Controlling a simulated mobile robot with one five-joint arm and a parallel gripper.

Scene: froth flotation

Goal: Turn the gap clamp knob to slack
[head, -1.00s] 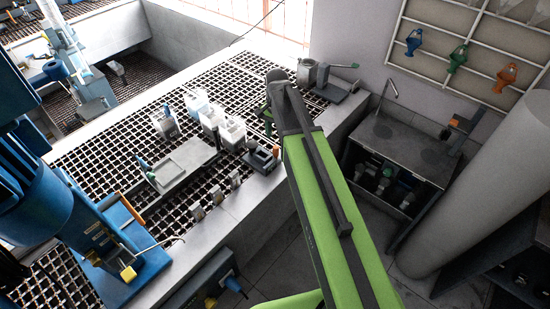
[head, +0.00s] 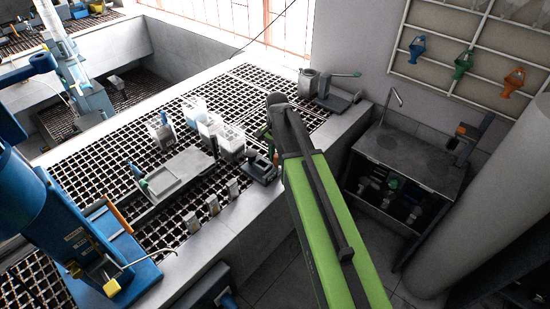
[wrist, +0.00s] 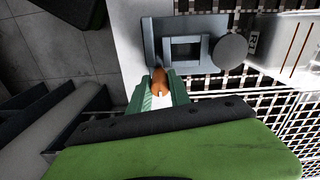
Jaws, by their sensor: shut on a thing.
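In the wrist view, an orange-brown knob (wrist: 158,78) stands at the near left edge of a grey device (wrist: 186,50) with a rectangular frame and a round disc. My gripper (wrist: 158,92) has its green fingers closed around the knob, whose top shows between them. In the head view, the same device (head: 259,170) sits near the bench's right edge, with a small orange part (head: 276,158) beside it. My green arm covers most of my gripper there. The knob's turn marking cannot be read.
White containers (head: 231,140) stand on the grating behind the device. A long grey tray fixture (head: 177,172) lies to its left. A grey pot with a green-handled lever (head: 325,88) stands farther back. The sink unit (head: 410,155) is right, across a floor gap.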

